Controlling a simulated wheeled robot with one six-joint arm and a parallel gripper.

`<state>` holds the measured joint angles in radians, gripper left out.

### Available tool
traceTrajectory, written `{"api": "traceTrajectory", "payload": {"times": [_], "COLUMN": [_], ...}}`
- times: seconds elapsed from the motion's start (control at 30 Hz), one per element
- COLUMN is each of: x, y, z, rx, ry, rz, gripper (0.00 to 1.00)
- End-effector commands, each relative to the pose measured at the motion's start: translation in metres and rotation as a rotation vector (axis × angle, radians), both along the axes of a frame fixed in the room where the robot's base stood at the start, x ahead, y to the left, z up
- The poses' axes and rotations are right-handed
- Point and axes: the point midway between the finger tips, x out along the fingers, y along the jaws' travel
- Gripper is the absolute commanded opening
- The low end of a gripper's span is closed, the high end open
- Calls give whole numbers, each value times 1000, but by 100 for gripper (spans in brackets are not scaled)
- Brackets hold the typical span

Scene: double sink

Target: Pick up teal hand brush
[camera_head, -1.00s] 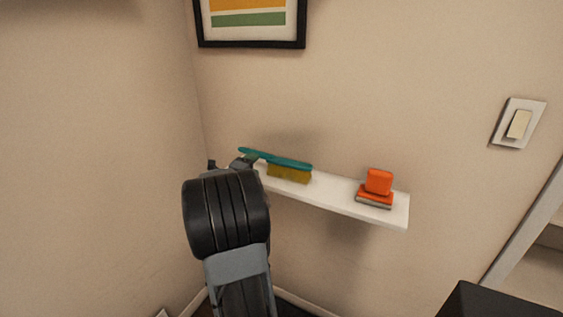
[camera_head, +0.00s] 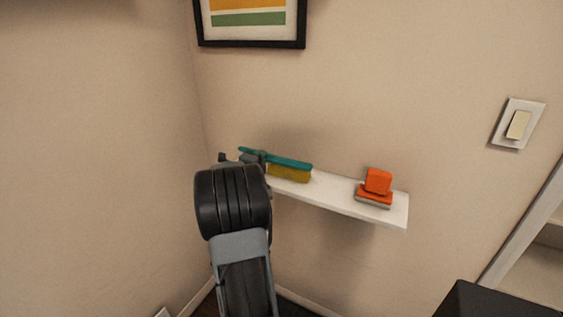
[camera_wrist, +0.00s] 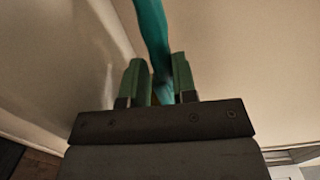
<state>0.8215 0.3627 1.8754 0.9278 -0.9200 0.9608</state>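The teal hand brush (camera_head: 290,163) lies on the white wall shelf, its yellow bristles down and its teal handle pointing left. My gripper (camera_head: 257,157) is at the handle in the head view, left of the bristles. In the wrist view the teal handle (camera_wrist: 153,30) runs down between the two green-looking fingers of my gripper (camera_wrist: 160,78). The fingers are close to the handle on both sides; whether they press on it cannot be told. My arm hides the shelf's left end in the head view.
An orange block-like object (camera_head: 377,188) with a grey base sits on the right of the white shelf (camera_head: 335,197). A wall corner is close on the left. A framed picture (camera_head: 250,22) and a light switch (camera_head: 517,124) are on the wall. The shelf's middle is clear.

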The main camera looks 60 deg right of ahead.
Motion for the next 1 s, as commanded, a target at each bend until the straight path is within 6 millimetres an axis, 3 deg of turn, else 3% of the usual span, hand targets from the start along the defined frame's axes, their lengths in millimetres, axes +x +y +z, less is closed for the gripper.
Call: {"api": "traceTrajectory", "payload": {"times": [0.27,0.67,0.9,1.0], "x": [0,0,-1,-18], "y": [0,0,0,5], "z": [0,6,37,55], "rx": [0,-3,-5,-7], "ry": [0,-1,-3,-4], "rz": [0,0,0,-2], "gripper": [0,0,0,0]}}
